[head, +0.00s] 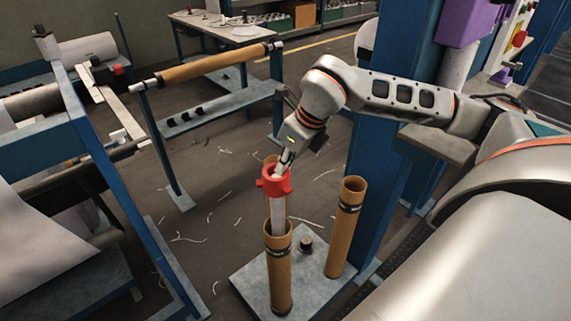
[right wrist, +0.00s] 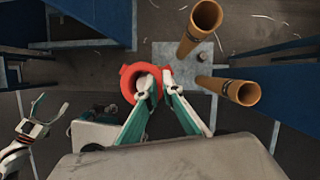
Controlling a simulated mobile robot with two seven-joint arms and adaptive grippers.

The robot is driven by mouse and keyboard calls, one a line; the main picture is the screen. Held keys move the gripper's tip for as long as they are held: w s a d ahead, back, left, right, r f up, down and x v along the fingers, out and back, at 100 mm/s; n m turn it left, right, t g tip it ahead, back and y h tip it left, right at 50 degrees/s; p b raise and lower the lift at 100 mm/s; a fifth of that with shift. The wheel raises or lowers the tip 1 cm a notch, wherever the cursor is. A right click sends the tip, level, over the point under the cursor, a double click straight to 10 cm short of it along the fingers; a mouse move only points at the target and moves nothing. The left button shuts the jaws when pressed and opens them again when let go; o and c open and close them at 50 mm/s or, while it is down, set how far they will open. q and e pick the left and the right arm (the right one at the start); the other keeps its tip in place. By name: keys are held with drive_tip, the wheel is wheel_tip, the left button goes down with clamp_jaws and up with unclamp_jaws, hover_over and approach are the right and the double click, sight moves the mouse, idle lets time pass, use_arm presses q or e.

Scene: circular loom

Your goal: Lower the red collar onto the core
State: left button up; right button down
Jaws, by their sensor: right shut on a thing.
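The red collar (head: 274,182) is a thick ring with side lugs. My right gripper (head: 284,166) is shut on its wall, high above the floor. In the right wrist view, the collar (right wrist: 128,82) has one finger of the gripper (right wrist: 158,84) inside its hole and one outside. Brown tube cores stand on a grey plate: a front core (head: 278,275), a right core (head: 345,235), and a rear one partly hidden behind the collar. A pale strip shows between collar and front core; what it belongs to is unclear. My left gripper (right wrist: 50,106) shows empty, fingers apart, in the right wrist view.
The grey base plate (head: 245,283) also bears a short dark peg (head: 306,244). A blue column (head: 385,150) stands close to the right core. A blue loom frame (head: 100,170) is at left, with a brown roll (head: 205,68) behind. Thread scraps lie on the floor.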

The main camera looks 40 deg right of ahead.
drive_tip(key=shift+s+a+f, duration=0.2)
drive_tip(key=shift+a+f, duration=0.05)
drive_tip(key=shift+a, duration=0.15)
drive_tip(key=shift+r, duration=0.1)
drive_tip(key=shift+w+r, duration=0.1)
drive_tip(key=shift+r, duration=0.05)
drive_tip(key=shift+r, duration=0.1)
drive_tip(key=shift+w+d+r, duration=0.1)
drive_tip(key=shift+w, duration=0.1)
idle(0.6)
idle(0.5)
